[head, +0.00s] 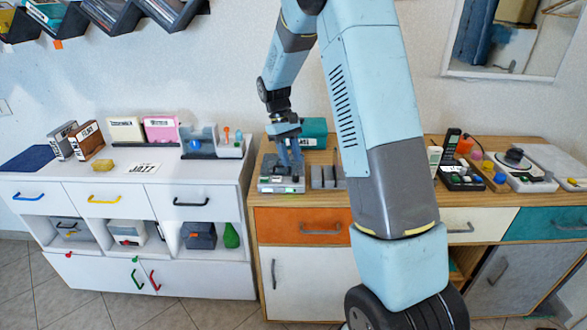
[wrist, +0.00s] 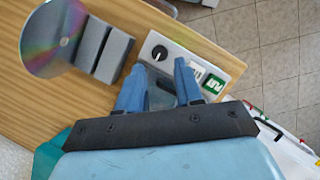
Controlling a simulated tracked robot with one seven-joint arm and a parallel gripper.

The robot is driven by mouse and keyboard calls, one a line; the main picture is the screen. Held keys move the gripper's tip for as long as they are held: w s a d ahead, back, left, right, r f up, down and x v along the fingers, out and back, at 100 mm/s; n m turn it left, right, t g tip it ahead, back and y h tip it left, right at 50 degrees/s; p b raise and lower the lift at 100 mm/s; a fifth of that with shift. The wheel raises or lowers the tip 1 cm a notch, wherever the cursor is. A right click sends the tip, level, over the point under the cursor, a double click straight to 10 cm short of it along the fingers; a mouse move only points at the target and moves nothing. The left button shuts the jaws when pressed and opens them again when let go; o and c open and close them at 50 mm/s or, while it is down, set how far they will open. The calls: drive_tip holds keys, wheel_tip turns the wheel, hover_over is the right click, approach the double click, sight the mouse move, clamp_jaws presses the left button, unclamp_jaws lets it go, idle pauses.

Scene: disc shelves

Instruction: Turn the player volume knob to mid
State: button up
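The player (head: 282,187) is a grey box on the wooden top of the right-hand cabinet, at its left end. In the wrist view its pale top (wrist: 190,50) carries a round black volume knob (wrist: 159,52) with a white mark. The mark's exact setting is too small to tell. My gripper (head: 291,160) is over the player in the head view; contact cannot be told.
A slotted grey rack (wrist: 105,50) and a shiny disc (wrist: 54,38) are left of the player in the wrist view. A teal box (head: 313,132) stands behind my gripper. The white cabinet (head: 200,175) is at left. Phones and small objects (head: 460,175) crowd the right side.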

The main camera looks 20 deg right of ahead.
drive_tip(key=v, duration=0.8)
drive_tip(key=shift+r, duration=0.2)
drive_tip(key=s+d+r+m+t+y, duration=0.15)
drive_tip(key=s+r+t, duration=0.35)
drive_tip(key=s+r, duration=0.95)
drive_tip(key=s+f+m+t, duration=0.1)
drive_tip(key=s+t, duration=0.4)
drive_tip(key=s, duration=1.4)
drive_tip(key=shift+s+d+f+m, duration=0.2)
drive_tip(key=shift+s+d+m, duration=0.2)
drive_tip(key=shift+m, duration=0.45)
